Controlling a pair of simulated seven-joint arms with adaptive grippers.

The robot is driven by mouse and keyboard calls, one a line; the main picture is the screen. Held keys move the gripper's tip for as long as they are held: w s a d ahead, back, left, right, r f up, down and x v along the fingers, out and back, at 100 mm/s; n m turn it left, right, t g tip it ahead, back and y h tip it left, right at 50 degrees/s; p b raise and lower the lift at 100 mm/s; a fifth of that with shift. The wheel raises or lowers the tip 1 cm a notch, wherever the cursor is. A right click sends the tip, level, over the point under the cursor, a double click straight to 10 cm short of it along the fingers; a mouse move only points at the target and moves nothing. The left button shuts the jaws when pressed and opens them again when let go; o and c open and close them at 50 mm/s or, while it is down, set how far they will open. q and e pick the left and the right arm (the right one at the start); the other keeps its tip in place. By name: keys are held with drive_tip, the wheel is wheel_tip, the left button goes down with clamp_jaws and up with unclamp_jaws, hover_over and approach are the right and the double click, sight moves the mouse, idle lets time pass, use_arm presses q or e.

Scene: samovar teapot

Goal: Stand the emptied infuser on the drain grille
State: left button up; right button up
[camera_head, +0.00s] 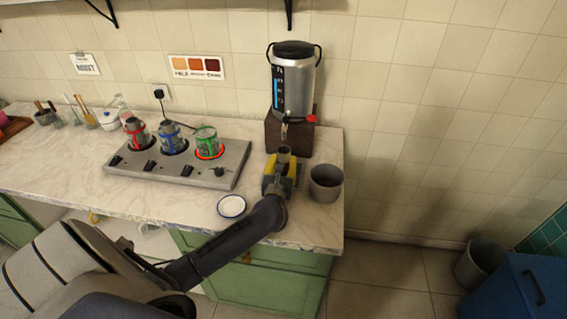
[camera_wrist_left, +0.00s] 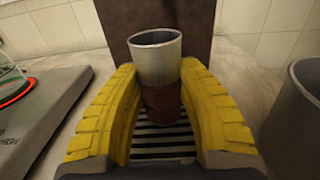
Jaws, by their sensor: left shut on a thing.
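The infuser (camera_wrist_left: 156,62) is a small grey metal cylinder with an open rim and a brownish lower part. It is upright between the yellow fingers of my left gripper (camera_wrist_left: 160,95), which is shut on it. Its top also shows in the head view (camera_head: 284,152), just below the samovar's tap. The drain grille (camera_wrist_left: 165,142), dark with light slats, lies directly beneath it in the wrist view. I cannot tell whether the infuser's base touches the slats. In the head view my left gripper (camera_head: 283,170) hides the grille. My right gripper is not in view.
The samovar (camera_head: 293,80) stands on a dark brown block (camera_head: 299,140) behind the gripper. A grey bin (camera_head: 326,184) is close on the right. A burner plate (camera_head: 230,172) with several glass pots is at left. A white saucer (camera_head: 232,206) lies in front.

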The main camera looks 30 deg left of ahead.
use_arm(q)
drive_tip(key=shift+f, duration=0.2)
drive_tip(key=o, duration=1.1)
drive_tip(key=shift+s+d+r, duration=0.1)
drive_tip(key=shift+s, duration=0.05)
drive_tip(key=v, duration=1.1)
drive_tip(key=shift+s+d, duration=0.1)
drive_tip(key=shift+s, duration=0.25)
